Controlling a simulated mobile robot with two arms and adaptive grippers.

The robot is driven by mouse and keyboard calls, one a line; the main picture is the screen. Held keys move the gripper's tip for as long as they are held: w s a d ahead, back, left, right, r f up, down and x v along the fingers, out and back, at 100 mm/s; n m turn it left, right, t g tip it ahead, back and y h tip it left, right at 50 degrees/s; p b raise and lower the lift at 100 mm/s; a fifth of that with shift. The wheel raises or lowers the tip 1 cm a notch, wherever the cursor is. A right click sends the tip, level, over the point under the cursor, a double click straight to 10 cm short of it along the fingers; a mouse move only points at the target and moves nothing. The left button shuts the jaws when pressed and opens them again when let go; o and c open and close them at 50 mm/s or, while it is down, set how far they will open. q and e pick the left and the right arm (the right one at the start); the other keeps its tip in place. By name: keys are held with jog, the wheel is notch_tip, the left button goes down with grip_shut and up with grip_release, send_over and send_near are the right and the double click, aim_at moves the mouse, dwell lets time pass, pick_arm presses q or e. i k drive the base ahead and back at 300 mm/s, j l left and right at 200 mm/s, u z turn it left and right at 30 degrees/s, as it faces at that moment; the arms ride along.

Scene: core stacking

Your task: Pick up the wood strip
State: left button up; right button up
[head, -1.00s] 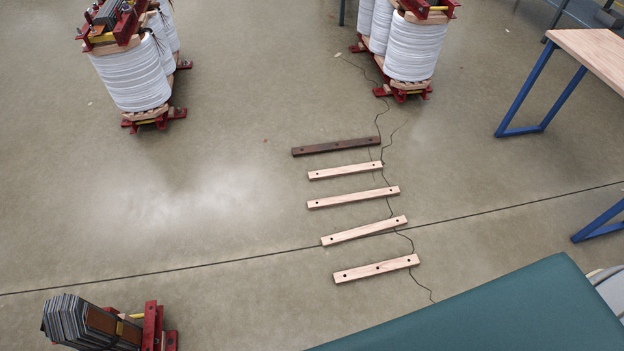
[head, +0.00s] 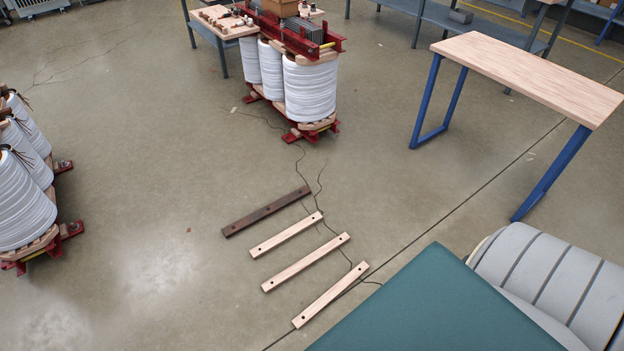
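In the head view, one dark brown wood strip (head: 265,211) and three pale wood strips lie flat on the concrete floor, roughly parallel in a slanted row. The first pale strip (head: 286,235) is beside the dark one. The second pale strip (head: 305,263) lies below it in the picture, and the third pale strip (head: 330,296) is nearest the bottom edge. Each strip shows small dark holes. The strips lie apart from one another. Neither of my grippers is in view, so I cannot see whether they hold anything.
Coil assemblies with white windings and red frames stand at the top centre (head: 308,90) and left edge (head: 22,205). A wood-topped table (head: 530,78) with blue legs stands at the upper right. Thin dark lines run across the floor near the strips. The floor left of the strips is clear.

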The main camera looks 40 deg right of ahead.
aim_at(269, 286)
jog(key=i+z, duration=0.25)
jog(key=z, duration=0.2)
jog(key=i+j+z, duration=0.15)
jog(key=z, duration=0.3)
jog(key=i+j+z, duration=0.3)
jog(key=z, duration=0.2)
